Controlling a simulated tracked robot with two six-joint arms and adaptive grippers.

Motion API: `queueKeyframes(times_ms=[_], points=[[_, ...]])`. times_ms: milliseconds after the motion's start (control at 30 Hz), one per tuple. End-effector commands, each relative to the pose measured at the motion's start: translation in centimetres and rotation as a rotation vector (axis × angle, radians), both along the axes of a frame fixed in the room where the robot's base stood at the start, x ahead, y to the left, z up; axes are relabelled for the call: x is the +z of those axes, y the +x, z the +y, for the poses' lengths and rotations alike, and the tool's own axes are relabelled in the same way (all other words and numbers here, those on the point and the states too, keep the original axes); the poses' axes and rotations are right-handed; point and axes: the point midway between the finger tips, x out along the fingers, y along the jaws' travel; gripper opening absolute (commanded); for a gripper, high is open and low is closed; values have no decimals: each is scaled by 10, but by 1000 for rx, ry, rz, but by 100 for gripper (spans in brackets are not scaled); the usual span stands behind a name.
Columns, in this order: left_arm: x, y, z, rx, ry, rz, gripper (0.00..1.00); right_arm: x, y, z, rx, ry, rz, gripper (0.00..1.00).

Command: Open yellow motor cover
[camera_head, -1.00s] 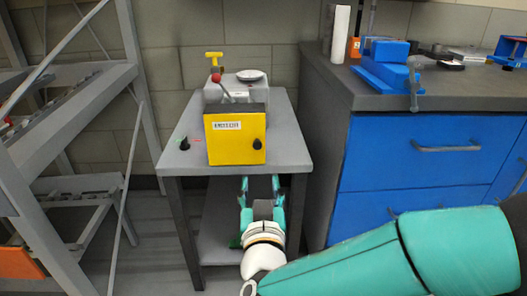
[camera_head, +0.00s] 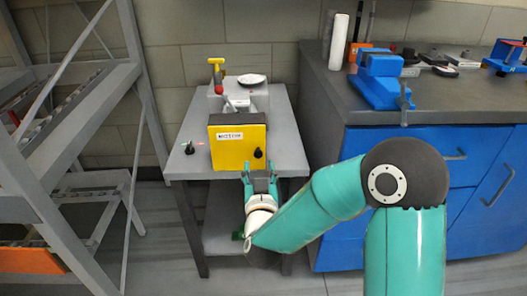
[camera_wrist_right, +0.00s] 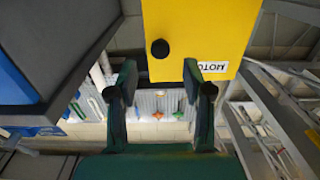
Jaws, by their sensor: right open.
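The yellow motor cover (camera_head: 228,152) is a square yellow panel with a white label, on the front of a grey motor unit. It looks shut. A round black knob (camera_head: 258,153) sits at its right side. My right gripper (camera_head: 260,176) is open and empty, just below the knob at the cover's lower right. In the right wrist view, the cover (camera_wrist_right: 210,28) fills the upper middle, and the knob (camera_wrist_right: 160,48) shows between and beyond the open fingers (camera_wrist_right: 160,76). I see no contact with the knob. My left gripper is not in view.
The motor unit stands on a small grey table (camera_head: 190,165) with a black knob-like part (camera_head: 189,148) at its left. A blue cabinet (camera_head: 430,145) stands right, a grey rack (camera_head: 75,110) left.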

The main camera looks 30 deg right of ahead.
Motion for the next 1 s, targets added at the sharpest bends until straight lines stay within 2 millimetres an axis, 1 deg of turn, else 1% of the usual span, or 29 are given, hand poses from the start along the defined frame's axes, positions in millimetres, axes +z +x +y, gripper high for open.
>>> queueKeyframes(times_ms=[33, 100, 200, 300, 433, 700, 733, 767, 1000], points=[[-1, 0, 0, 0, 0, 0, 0, -1, 9, -7, -5, -1, -1, 50], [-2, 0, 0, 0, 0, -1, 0, 0, 20, -13, -3, -1, -2, 50], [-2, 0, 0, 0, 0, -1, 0, 0, 32, -21, -3, -1, -1, 50], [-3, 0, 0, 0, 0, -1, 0, 0, 41, -26, -2, -1, 0, 50], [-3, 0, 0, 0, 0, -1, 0, 1, 46, -30, -2, -2, 0, 50], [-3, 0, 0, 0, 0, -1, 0, 0, 47, -30, -1, -2, 1, 50], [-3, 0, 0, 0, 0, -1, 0, 0, 47, -30, -1, -2, 1, 49], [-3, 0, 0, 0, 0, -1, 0, 0, 47, -30, -1, -2, 1, 44], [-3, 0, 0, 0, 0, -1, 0, 1, 47, -30, -2, -1, 1, 4]])
